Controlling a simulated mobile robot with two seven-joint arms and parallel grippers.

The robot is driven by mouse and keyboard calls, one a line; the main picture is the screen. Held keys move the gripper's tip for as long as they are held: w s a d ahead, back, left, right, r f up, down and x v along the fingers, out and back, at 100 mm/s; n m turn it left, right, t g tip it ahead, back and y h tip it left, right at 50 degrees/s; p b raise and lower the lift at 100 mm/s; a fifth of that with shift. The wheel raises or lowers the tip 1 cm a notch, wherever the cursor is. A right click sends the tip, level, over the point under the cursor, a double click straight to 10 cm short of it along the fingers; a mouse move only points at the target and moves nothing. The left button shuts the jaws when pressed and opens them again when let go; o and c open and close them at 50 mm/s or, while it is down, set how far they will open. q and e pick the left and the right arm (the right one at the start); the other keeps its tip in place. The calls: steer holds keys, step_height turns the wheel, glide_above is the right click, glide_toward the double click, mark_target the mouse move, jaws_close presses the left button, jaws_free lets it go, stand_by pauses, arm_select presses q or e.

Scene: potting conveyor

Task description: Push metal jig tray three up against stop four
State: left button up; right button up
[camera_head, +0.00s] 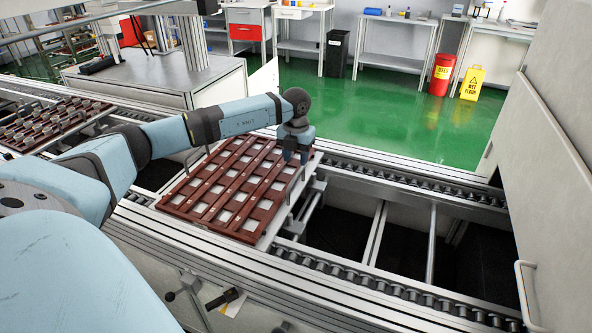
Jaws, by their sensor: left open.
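A reddish-brown jig tray (238,178) with rows of pale square pieces lies on the conveyor in the middle of the view. My left gripper (294,158) points down at the tray's far right corner; it is open with nothing seen between its fingers. I cannot tell if it touches the tray. A metal bracket with rods (308,203) stands close by the tray's right edge. No number shows on the tray or bracket, so I cannot tell which is tray three or stop four. My right gripper is not in view.
A second brown tray (50,122) lies on the conveyor at the left. Roller rails (400,290) run on to the right, with open dark gaps between them. A light panel with a handle (530,290) closes the right side. Benches and bins stand far back.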

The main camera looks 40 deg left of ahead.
arm_select(q)
step_height(320, 180, up, 6)
steer(key=shift+r, duration=0.1)
stand_by(0.6)
